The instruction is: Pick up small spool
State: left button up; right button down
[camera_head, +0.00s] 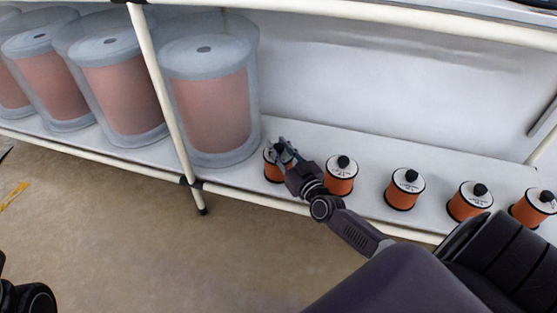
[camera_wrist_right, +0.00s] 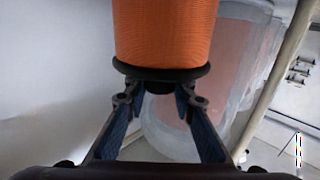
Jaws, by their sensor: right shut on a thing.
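The small spool (camera_head: 273,172) at the left end of the row is orange with a pale top and black rims. It is upright on the white shelf. My right gripper (camera_head: 281,149) reaches over its top, covering part of it. In the right wrist view the orange spool (camera_wrist_right: 165,35) fills the top middle, its black flange toward me. My right gripper (camera_wrist_right: 160,95) is shut on the spool's black top knob (camera_wrist_right: 159,87), one finger on each side. Whether the spool still touches the shelf is hard to tell.
Several more small orange spools, one of them close by (camera_head: 340,176), stand spaced along the shelf (camera_head: 300,130) to the right. Large spools in clear drums (camera_head: 208,100) stand to the left. A white post (camera_head: 160,90) rises at the shelf's front.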

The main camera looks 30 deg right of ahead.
jog(key=shift+r, duration=0.35)
